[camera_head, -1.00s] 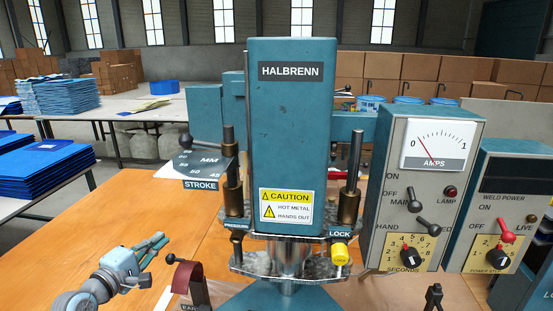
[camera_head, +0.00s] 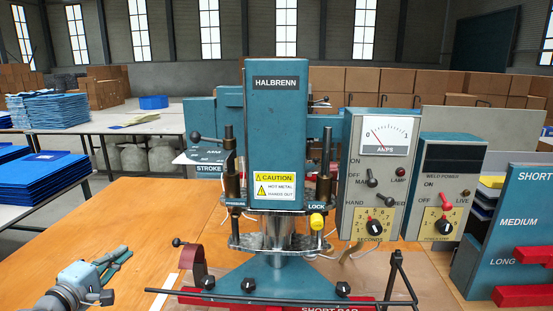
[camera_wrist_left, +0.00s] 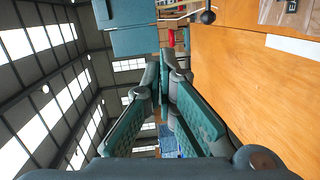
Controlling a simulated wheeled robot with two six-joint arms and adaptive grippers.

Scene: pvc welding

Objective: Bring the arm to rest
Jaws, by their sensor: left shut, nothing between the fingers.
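My left gripper (camera_head: 116,259) is at the lower left of the head view, above the wooden table (camera_head: 60,240). Its fingers are shut with nothing between them. It is left of the teal HALBRENN welding press (camera_head: 275,130) and apart from it. In the left wrist view the fingers (camera_wrist_left: 168,68) converge at their tips. The bench top (camera_wrist_left: 250,80) shows at the right of that view, and roof windows show at the left. My right gripper is in neither view.
A red curved bracket (camera_head: 197,265) stands close right of my left gripper. A long dark rod (camera_head: 240,299) crosses the press's front. Control boxes (camera_head: 376,170) and a SHORT/MEDIUM/LONG rack (camera_head: 515,240) stand at the right. Blue stacks (camera_head: 40,175) lie at the left.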

